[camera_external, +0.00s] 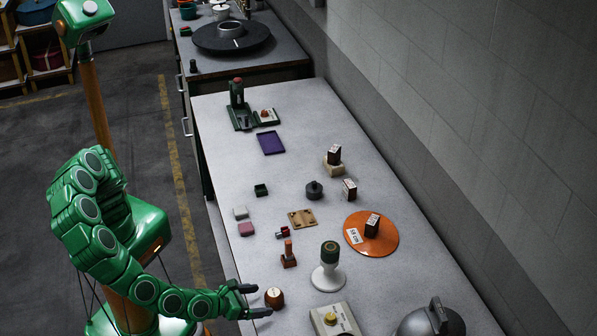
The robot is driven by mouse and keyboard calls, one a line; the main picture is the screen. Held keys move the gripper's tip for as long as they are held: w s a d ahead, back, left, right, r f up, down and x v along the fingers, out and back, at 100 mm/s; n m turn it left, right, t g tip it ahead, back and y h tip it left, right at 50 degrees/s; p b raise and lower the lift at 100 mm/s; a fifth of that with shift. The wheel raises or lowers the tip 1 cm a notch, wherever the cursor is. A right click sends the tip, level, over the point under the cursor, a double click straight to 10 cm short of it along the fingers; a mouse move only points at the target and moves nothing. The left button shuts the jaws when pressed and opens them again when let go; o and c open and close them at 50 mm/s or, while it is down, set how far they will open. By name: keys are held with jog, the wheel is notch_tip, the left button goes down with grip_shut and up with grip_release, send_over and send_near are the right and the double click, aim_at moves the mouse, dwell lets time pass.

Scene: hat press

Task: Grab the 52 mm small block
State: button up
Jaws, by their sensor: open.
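My gripper (261,300) is at the near left edge of the worktable, its two dark fingers apart and pointing right. A small round brown block (275,300) with a pale mark on top stands just beyond the fingertips, roughly in line with the gap between them. The mark is too small to read, so I cannot confirm a 52 mm size. Dark blocks with white labels stand farther off: one on the orange disc (388,240), one on the table (349,190), and one (334,154) on a beige base. Their labels are not legible either.
A white stand with a green top (329,268) and a small wooden stamp-like piece (288,256) stand just beyond the brown block. The wall borders the table's right side.

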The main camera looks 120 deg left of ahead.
aim_at(266, 297)
jog(key=shift+s+a+x, duration=0.1)
jog(key=shift+a+x, duration=0.05)
jog(key=shift+x, duration=0.85)
jog(key=shift+s+a+x, duration=0.1)
jog(key=shift+x, duration=1.95)
jog(key=shift+r, duration=0.1)
jog(key=c, duration=1.1)
jog(key=shift+r, duration=0.1)
